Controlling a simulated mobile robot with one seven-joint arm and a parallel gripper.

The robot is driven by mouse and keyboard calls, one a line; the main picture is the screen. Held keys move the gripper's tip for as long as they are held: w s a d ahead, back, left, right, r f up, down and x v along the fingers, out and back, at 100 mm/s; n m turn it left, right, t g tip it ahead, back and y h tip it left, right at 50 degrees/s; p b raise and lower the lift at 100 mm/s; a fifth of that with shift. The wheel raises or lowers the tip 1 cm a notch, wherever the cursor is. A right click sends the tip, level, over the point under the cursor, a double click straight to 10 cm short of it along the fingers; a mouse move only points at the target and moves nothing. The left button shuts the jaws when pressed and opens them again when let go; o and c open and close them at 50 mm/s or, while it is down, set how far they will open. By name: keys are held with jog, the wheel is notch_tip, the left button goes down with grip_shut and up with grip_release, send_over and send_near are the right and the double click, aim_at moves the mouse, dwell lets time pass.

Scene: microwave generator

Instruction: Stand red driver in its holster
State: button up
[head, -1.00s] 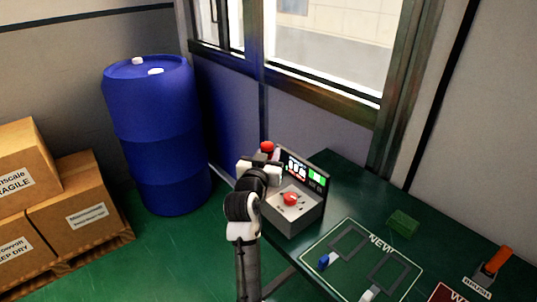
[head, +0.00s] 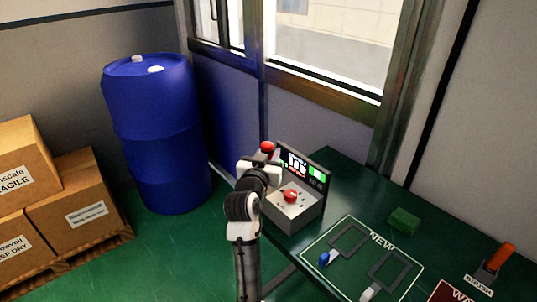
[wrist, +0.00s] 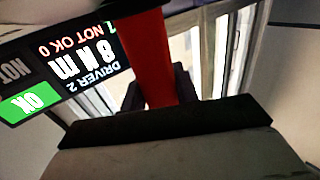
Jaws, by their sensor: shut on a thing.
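The red driver (wrist: 150,50) is a red shaft-like body between the dark fingers of my gripper (wrist: 160,92) in the wrist view. My gripper is shut on it. In the head view a red rounded end (head: 267,147) shows just above my gripper (head: 262,162), at the left edge of the tester box (head: 291,222). The driver's lower part is hidden by my gripper and arm. I cannot make out a holster for the red driver in either view.
The box has a red knob (head: 291,196) and a lit screen (wrist: 80,65) reading "DRIVER 2". A NEW mat (head: 335,268), green block (head: 404,221) and orange-handled tool in a BRUSH holder (head: 502,255) lie right. A blue barrel (head: 160,130) and boxes (head: 75,215) stand left.

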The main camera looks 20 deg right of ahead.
jog(key=o, duration=1.1)
jog(key=shift+f, duration=0.1)
jog(key=shift+o, duration=0.4)
jog(key=shift+f, duration=0.1)
